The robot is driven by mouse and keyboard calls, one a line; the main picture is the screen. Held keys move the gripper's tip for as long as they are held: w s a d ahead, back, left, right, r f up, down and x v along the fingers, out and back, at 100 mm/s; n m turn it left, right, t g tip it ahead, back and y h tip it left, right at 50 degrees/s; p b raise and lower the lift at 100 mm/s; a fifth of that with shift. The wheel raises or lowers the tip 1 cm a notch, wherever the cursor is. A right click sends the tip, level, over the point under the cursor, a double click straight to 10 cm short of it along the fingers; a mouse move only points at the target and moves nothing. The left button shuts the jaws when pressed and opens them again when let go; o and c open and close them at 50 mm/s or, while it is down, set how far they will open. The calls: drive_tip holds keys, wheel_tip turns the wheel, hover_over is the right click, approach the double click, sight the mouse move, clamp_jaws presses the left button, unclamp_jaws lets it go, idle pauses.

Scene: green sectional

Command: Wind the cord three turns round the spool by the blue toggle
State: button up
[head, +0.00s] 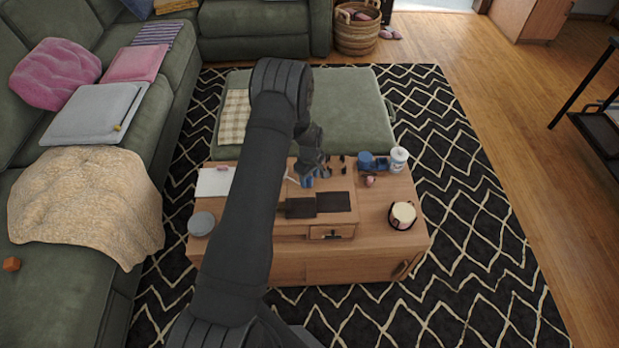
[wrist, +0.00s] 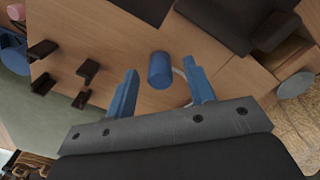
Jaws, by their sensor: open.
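The blue toggle (wrist: 160,70) is a short blue cylinder in the wrist view. It sits over the wooden top, between and slightly ahead of my gripper's (wrist: 160,68) two blue fingers. The fingers are apart, with visible space on both sides of the toggle. A thin pale cord (wrist: 181,74) shows beside the toggle, partly hidden by the right finger. It also shows as a pale line in the head view (head: 291,180). In that view my gripper (head: 307,182) is small and low over the table, and the toggle is not distinct there. I cannot make out the spool with certainty.
Dark upright brackets (wrist: 86,70) stand left of the fingers. Dark flat pads (head: 335,201) lie on the wooden table (head: 350,267). A blue object (head: 367,160), a white bottle (head: 398,160) and a mug (head: 402,214) stand at right. A grey round tin (head: 201,223) is at left.

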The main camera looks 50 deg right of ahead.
wheel_tip(320, 180, up, 17)
idle(0.4)
drive_tip(key=a+r+m+t+h, duration=0.2)
drive_tip(key=a+r, duration=2.2)
drive_tip(key=s+a+r+m+t, duration=0.1)
drive_tip(key=s+a+r, duration=0.15)
drive_tip(key=a, duration=0.45)
drive_tip(key=s+a+r, duration=0.1)
drive_tip(key=s+a, duration=0.3)
drive_tip(key=a, duration=0.2)
drive_tip(key=s+a+f+m+t, duration=0.1)
drive_tip(key=s+a+f, duration=0.3)
drive_tip(key=s+a, duration=0.4)
drive_tip(key=shift+a+f+m+t, duration=0.3)
drive_tip(key=shift+a+m+t, duration=0.1)
drive_tip(key=shift+a+t, duration=0.1)
